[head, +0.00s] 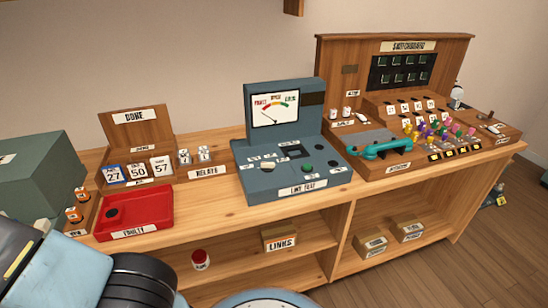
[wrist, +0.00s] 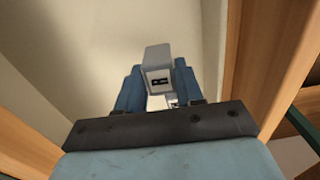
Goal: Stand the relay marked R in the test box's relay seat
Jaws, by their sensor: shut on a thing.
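The grey-blue test box (head: 288,180), labelled LINE TEST, stands mid-bench with a meter (head: 273,108) on its upright back. A dark square recess (head: 294,151) on its deck looks like the relay seat; I cannot see into it well. Two small pale relays stand in the RELAYS rack (head: 207,171); their letters are too small to read. In the wrist view my gripper (wrist: 157,72) is shut on a pale grey block (wrist: 158,58) with a small dark label that I cannot read. It may be a relay. The gripper is out of the head view.
A red FAULTY tray (head: 150,223) and a DONE rack (head: 138,120) with number cards stand left of the box. The switchboard (head: 400,95) with a teal handset (head: 382,148) stands right. A LINKS box (head: 279,238) and a red-white jar (head: 200,259) are on the shelf below.

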